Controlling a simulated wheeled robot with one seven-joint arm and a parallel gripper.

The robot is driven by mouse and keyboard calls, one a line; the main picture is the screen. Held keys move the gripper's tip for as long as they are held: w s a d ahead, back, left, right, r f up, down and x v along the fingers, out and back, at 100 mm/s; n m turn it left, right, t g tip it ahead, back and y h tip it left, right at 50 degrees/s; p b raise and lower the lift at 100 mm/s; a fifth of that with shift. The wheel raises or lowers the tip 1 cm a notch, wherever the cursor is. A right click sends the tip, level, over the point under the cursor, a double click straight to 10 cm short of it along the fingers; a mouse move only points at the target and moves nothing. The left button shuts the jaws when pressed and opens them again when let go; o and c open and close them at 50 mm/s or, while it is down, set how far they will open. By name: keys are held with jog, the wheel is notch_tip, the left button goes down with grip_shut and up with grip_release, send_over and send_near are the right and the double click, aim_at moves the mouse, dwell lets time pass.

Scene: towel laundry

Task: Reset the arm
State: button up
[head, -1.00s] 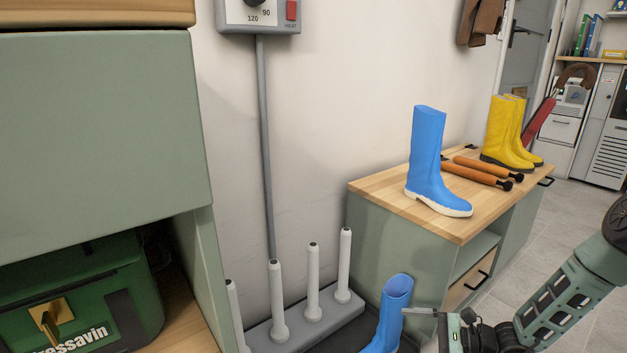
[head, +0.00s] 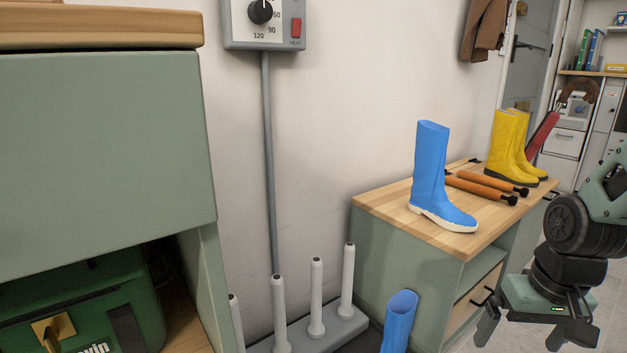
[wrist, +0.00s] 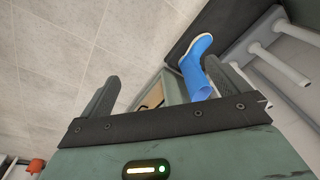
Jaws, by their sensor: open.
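My gripper (head: 518,338) hangs at the right of the head view, in front of the low cabinet. Its two fingers are apart with nothing between them. In the wrist view my gripper (wrist: 172,88) also shows open and empty. A blue boot (head: 400,322) stands low beside the grey boot rack, its lower part cut off by the frame. It shows in the wrist view (wrist: 196,68) beyond the fingers, apart from them. Another blue boot (head: 431,172) stands upright on the wooden cabinet top.
The low cabinet (head: 395,210) carries orange rods (head: 487,186) and yellow boots (head: 503,142). The rack with upright pegs (head: 317,297) is by the wall, under a heat dial box (head: 264,22). A green cabinet (head: 105,150) fills the left. Tiled floor is open at right.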

jog(key=s+a+r+n+g+p, duration=0.1)
jog(key=s+a+r+n+p, duration=0.95)
jog(key=s+a+r, duration=0.6)
notch_tip(320, 180, up, 37)
jog(key=w+a+m+p, duration=0.1)
jog(key=w+p, duration=0.1)
jog(key=p, duration=3.6)
jog(key=shift+w+a+f+m, duration=0.15)
jog(key=shift+w+a+m, duration=0.05)
jog(key=shift+w+m, duration=0.15)
